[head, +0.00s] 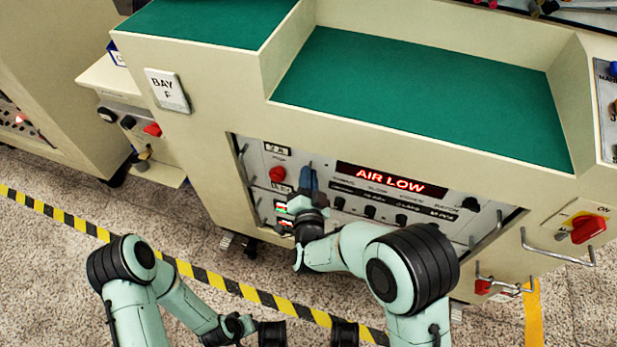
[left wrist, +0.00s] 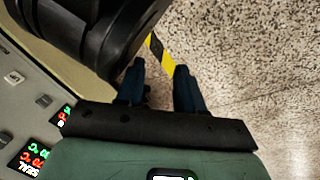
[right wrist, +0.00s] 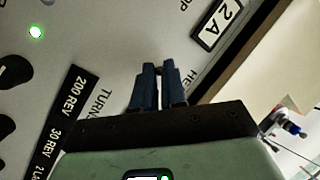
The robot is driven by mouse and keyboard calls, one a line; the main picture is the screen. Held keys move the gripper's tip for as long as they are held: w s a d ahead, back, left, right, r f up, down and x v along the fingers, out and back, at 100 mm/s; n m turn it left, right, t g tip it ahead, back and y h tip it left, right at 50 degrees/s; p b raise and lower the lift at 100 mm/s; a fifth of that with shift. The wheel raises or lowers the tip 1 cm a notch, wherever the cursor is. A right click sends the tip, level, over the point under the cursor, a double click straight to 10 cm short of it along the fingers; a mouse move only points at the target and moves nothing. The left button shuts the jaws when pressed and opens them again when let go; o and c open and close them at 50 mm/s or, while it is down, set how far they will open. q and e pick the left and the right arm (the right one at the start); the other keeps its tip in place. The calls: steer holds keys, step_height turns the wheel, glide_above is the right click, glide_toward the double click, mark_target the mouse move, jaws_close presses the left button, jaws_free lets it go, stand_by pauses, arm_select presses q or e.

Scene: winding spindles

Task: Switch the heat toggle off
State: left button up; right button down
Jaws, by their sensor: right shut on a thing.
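My right gripper (head: 308,172) is at the spindle control panel (head: 252,165), below the green top. In the right wrist view its blue fingers (right wrist: 158,72) are closed on a small toggle (right wrist: 159,74) that shows only as a sliver between the tips. A label beginning "HE" (right wrist: 191,84) is printed beside it, the rest hidden by the fingers. Which way the toggle points cannot be told. My left gripper (left wrist: 160,82) is open and empty over the speckled floor.
A red display reads "AIR LOW" (head: 390,179), above a row of black knobs. A red button (head: 277,174) sits left of my right gripper. Metal handles and a red rotary switch (head: 587,228) are at the right. A green light (right wrist: 36,32) is lit on the panel.

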steer(key=c, duration=1.5)
jaws_free()
steer(key=shift+o, duration=0.2)
steer(key=shift+s, duration=0.15)
